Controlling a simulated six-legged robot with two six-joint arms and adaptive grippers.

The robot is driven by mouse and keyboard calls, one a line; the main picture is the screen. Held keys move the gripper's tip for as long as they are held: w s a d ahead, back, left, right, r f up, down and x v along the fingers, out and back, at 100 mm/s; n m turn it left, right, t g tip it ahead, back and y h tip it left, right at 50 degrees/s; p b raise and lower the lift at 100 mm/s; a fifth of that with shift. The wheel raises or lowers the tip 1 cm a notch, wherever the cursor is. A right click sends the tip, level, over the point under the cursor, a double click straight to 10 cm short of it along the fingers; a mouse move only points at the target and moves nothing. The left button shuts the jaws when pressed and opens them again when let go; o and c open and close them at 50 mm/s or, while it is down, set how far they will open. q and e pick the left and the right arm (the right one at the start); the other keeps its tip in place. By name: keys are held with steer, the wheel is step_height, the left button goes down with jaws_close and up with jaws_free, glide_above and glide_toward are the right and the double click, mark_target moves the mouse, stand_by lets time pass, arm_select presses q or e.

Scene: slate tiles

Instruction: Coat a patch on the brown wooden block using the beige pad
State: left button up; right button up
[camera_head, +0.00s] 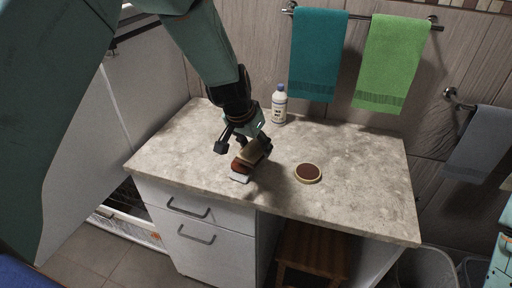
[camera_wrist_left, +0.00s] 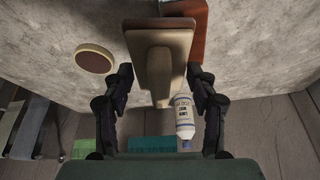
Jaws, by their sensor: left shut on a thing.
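The beige pad (camera_head: 254,150) is a flat slab with a handle. My left gripper (camera_head: 246,147) is shut on it and holds it over the counter. In the left wrist view the pad (camera_wrist_left: 150,40) sits with its handle between the fingers of the left gripper (camera_wrist_left: 160,78). The brown wooden block (camera_head: 239,166) is just below and beside the pad, partly hidden by it; it also shows in the left wrist view (camera_wrist_left: 197,38). I cannot tell whether pad and block touch. A pale piece (camera_head: 239,178) lies at the block's near side. My right gripper is out of view.
A round tin (camera_head: 309,173) with dark brown contents stands right of the block. A white bottle (camera_head: 279,106) with a blue cap stands at the counter's back. The stone counter (camera_head: 365,185) is clear at right. Teal (camera_head: 318,55) and green (camera_head: 391,62) towels hang behind.

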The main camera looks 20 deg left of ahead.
arm_select(q)
steer(key=shift+a+r+p, duration=0.15)
steer(key=shift+r+p, duration=0.55)
steer(key=shift+r, duration=0.05)
steer(key=shift+a+r+p, duration=0.15)
steer(key=shift+r+p, duration=0.5)
steer(key=shift+r, duration=0.1)
steer(key=shift+d+r+p, duration=0.2)
steer(key=shift+r+p, duration=0.95)
steer(key=shift+r, duration=0.2)
steer(key=shift+a+f, duration=0.1)
